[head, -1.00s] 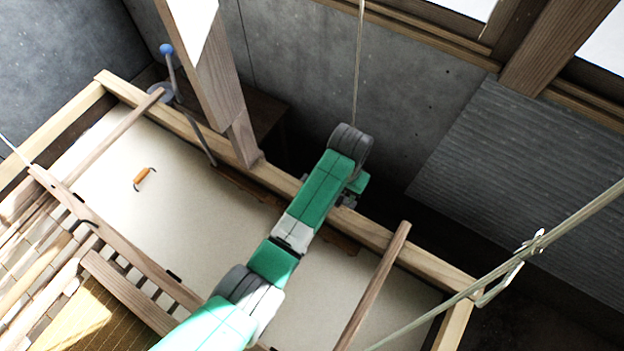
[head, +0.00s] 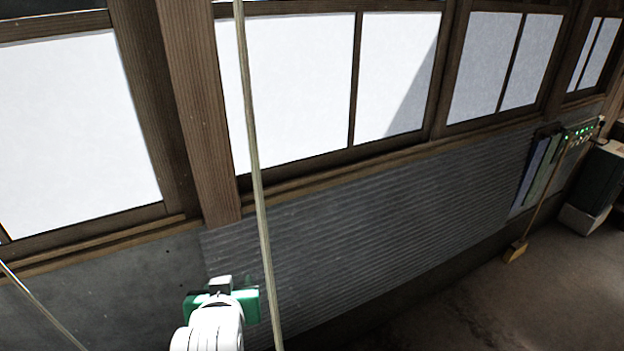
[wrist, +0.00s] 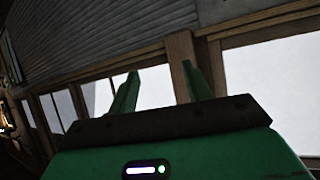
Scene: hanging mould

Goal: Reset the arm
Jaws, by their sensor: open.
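My gripper (wrist: 160,74) shows in the wrist view with its two green fingers spread apart. Nothing is between them, and they point toward the bright windows and a wooden post. A dark bar and a green housing with a small lit indicator sit below the fingers. In the head view, a white and green part of my arm rises from the bottom edge, left of centre, in front of the grey wall. I cannot make out the fingers there.
A taut rope (head: 258,190) runs from top to bottom beside my arm in the head view. A second thin line (head: 42,305) is at lower left. A corrugated panel (head: 390,220) covers the wall below the windows (head: 290,85). A broom (head: 517,250) leans at right. The floor (head: 500,310) at lower right is clear.

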